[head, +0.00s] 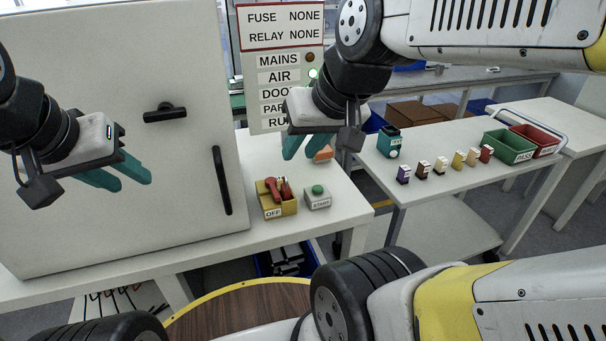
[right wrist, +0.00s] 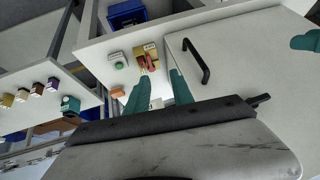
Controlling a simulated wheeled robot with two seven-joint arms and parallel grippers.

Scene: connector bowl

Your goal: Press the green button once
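The green button (head: 318,189) is a small round cap on top of a light grey box labelled START (head: 317,201), on the white bench's front part. The button also shows in the right wrist view (right wrist: 118,65). My right gripper (head: 304,150) is open and empty, above the bench behind the button and apart from it. Its two teal fingers also show in the right wrist view (right wrist: 159,76), with a gap between them. My left gripper (head: 134,184) is open and empty in front of the white cabinet, far left of the button.
A yellow box labelled OFF with a red handle (head: 279,188) stands just left of the button box. An orange block (head: 323,153) lies behind. The cabinet (head: 110,230) fills the left. A side table holds small coloured parts and a green bin (head: 511,147).

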